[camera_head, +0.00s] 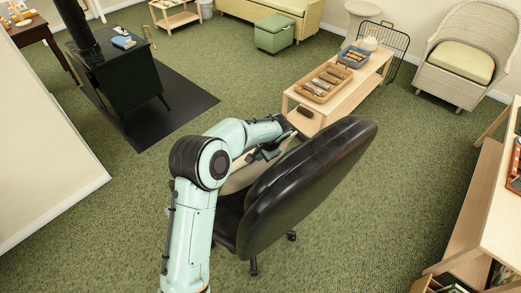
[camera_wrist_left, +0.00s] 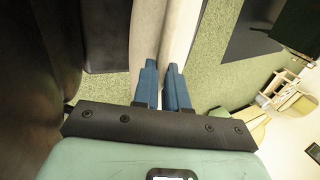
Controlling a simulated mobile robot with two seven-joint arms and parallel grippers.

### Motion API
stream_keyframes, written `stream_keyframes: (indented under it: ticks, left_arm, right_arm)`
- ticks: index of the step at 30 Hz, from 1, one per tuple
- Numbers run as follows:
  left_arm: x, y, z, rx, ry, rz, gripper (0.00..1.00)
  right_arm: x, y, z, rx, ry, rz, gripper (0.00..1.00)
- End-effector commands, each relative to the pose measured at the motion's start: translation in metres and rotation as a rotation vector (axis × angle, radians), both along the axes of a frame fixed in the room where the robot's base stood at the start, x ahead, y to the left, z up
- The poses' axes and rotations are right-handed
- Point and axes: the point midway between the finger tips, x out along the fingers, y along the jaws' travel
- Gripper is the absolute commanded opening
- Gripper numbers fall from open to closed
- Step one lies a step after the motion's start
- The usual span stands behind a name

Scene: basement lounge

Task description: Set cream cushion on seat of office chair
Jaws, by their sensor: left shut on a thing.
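The black office chair (camera_head: 305,185) stands mid-floor with its backrest toward me. A bit of its dark seat (camera_head: 228,215) shows left of the backrest; the rest is hidden. My left gripper (camera_head: 268,152) reaches over the far side of the chair. It is shut on the edge of the cream cushion (camera_head: 240,176), which is tilted and partly hidden by my arm and the backrest. In the left wrist view the blue fingers (camera_wrist_left: 162,66) pinch the cushion (camera_wrist_left: 150,30), with the dark chair (camera_wrist_left: 35,60) at left. I cannot tell whether the cushion touches the seat. My right gripper is not in view.
A low wooden table (camera_head: 340,100) with a tray (camera_head: 323,82) and a blue bin (camera_head: 354,57) stands just beyond the chair. A black stove (camera_head: 120,80) on a dark mat is at the left. A wooden desk (camera_head: 500,215) is at the right. Green carpet around the chair is clear.

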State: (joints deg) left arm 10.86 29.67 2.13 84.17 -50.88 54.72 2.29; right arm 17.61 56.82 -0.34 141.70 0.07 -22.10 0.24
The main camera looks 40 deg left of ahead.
Motion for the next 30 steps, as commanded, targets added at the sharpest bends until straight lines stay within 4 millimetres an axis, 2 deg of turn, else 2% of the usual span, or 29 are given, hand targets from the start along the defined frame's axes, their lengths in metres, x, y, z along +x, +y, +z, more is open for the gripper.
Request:
stream_keyframes:
  ticks: [3, 11, 12, 14, 24, 30]
  left_arm:
    - [0.001, 0.001, -0.006, 0.001, -0.003, 0.0, 0.0]
    - [0.001, 0.0, -0.006, 0.001, -0.004, -0.001, 0.0]
    - [0.001, 0.0, -0.006, 0.001, -0.004, -0.001, 0.22]
    - [0.001, 0.0, -0.006, 0.001, -0.004, 0.0, 0.41]
    - [0.001, -0.001, -0.005, 0.001, -0.002, -0.001, 0.42]
    - [-0.001, -0.011, 0.021, 0.001, -0.007, -0.003, 0.42]
  right_arm:
    - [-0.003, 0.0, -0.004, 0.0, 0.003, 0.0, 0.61]
    - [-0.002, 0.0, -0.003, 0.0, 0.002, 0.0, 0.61]
    - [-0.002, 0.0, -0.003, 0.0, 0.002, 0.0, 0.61]
    - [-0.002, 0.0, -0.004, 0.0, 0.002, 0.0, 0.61]
    - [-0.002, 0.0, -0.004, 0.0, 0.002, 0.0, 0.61]
    - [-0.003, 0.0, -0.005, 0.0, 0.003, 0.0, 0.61]
